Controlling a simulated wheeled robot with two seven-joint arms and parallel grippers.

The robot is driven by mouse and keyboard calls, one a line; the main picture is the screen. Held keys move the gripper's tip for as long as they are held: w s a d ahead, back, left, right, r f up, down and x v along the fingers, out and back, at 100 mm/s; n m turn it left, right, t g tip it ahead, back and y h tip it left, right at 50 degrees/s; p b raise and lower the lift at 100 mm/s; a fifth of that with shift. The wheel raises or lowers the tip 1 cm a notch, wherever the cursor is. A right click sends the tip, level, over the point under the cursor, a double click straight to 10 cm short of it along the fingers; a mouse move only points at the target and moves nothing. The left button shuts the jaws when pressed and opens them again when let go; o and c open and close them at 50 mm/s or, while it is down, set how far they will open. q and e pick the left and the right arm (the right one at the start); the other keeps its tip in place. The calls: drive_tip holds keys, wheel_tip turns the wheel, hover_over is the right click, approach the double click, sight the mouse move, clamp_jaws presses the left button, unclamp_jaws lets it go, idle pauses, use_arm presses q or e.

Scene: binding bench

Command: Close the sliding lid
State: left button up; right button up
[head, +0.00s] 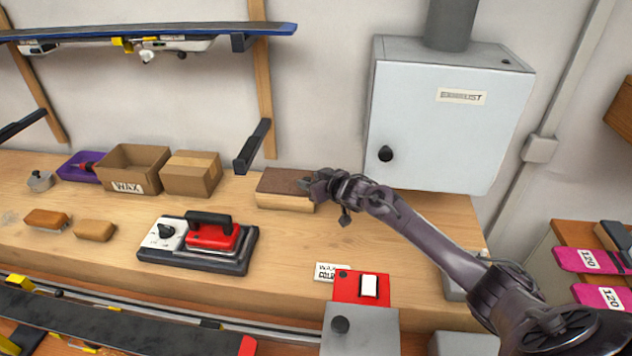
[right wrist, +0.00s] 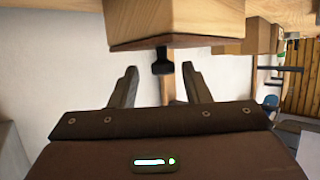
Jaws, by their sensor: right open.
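A wooden box (head: 285,202) stands on the bench against the back wall, with a flat dark brown lid (head: 284,181) on its top. The lid's right end is hidden by my right gripper (head: 308,184), so I cannot tell whether it is fully shut. In the right wrist view, which is turned over, the wooden box (right wrist: 178,18) is at the top with a dark edge below it. My right gripper's fingers (right wrist: 158,84) are spread apart with nothing between them, and the box shows beyond their tips. My left gripper is not in view.
Cardboard boxes (head: 190,172) stand left of the wooden box. A red waxing iron (head: 213,236) sits on its base in front. A grey wall cabinet (head: 445,125) hangs above and right of my right gripper. A black bracket (head: 254,148) is close behind the box.

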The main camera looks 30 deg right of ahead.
drive_tip(key=b+v, duration=0.1)
drive_tip(key=v, duration=0.6)
drive_tip(key=shift+s+d, duration=0.15)
drive_tip(key=shift+s, duration=0.2)
